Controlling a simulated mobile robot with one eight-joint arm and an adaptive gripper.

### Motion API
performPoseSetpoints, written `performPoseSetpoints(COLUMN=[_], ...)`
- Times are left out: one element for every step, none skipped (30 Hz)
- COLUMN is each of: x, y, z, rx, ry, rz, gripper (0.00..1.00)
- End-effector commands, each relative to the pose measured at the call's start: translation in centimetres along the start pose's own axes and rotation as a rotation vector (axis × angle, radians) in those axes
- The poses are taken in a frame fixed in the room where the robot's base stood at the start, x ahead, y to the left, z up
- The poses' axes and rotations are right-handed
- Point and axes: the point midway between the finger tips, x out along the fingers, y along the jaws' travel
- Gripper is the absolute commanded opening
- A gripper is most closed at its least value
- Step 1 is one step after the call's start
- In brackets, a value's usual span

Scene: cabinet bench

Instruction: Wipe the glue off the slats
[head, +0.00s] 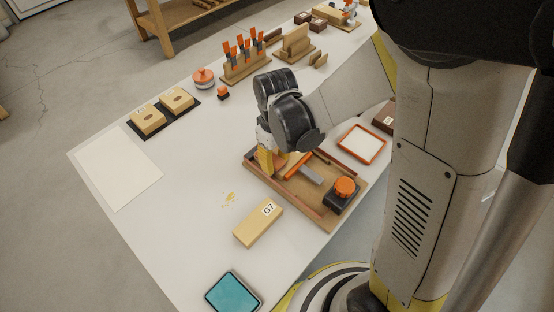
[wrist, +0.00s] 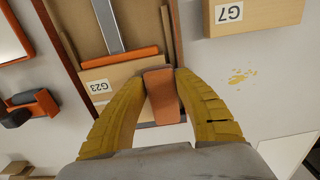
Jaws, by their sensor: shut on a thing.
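My gripper (head: 270,163) is low at the left end of a wooden tray. In the wrist view, its yellow fingers (wrist: 162,76) are shut on a reddish-brown block (wrist: 163,100). A slat marked G23 (wrist: 122,74) lies in the tray just beyond the block; I cannot tell whether they touch. A slat marked G7 (head: 259,222) lies on the bench outside the tray and also shows in the wrist view (wrist: 256,18). Yellow glue-like spots (head: 229,198) mark the bench near G7. I see no glue on the visible slat faces.
The wooden tray (head: 318,219) also holds an orange-and-grey tool (head: 308,174) and an orange-topped dark jar (head: 342,196). An orange-rimmed tray (head: 362,144) stands behind. A teal pad (head: 232,291) lies in front, and white paper (head: 117,167) at left. Bench between is mostly clear.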

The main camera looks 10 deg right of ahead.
Motion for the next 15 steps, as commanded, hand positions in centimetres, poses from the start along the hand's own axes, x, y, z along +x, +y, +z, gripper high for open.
performPoseSetpoints(x=[0.0, 0.0, 0.0, 0.0, 0.0, 0.1, 0.1, 0.1, 0.1, 0.1, 0.1, 0.2, 0.2, 0.2, 0.2], y=[0.0, 0.1, 0.1, 0.2, 0.3, 0.5, 0.6, 0.8, 1.1, 1.3, 1.5, 1.7, 1.9, 2.0, 2.1], z=[0.0, 0.0, 0.0, 0.0, 0.0, 0.0, 0.0, 0.0, 0.0, 0.0, 0.0, 0.0, 0.0, 0.0, 0.0], rx=[0.000, 0.000, 0.000, 0.000, 0.000, 0.000, 0.000, 0.000, 0.001, 0.002, 0.002, 0.002, 0.001, 0.000, 0.000], ry=[0.000, 0.000, 0.000, 0.000, 0.000, 0.000, 0.000, 0.000, 0.000, 0.000, 0.000, 0.000, 0.000, 0.000, 0.000], rz=[0.000, 0.000, 0.000, 0.000, 0.000, 0.000, 0.000, 0.000, 0.000, 0.000, 0.001, 0.001, 0.001, 0.001, 0.001], gripper=[0.07, 0.07, 0.07, 0.07, 0.07, 0.07, 0.07, 0.08, 0.07, 0.07, 0.07, 0.08, 0.08, 0.08, 0.08])
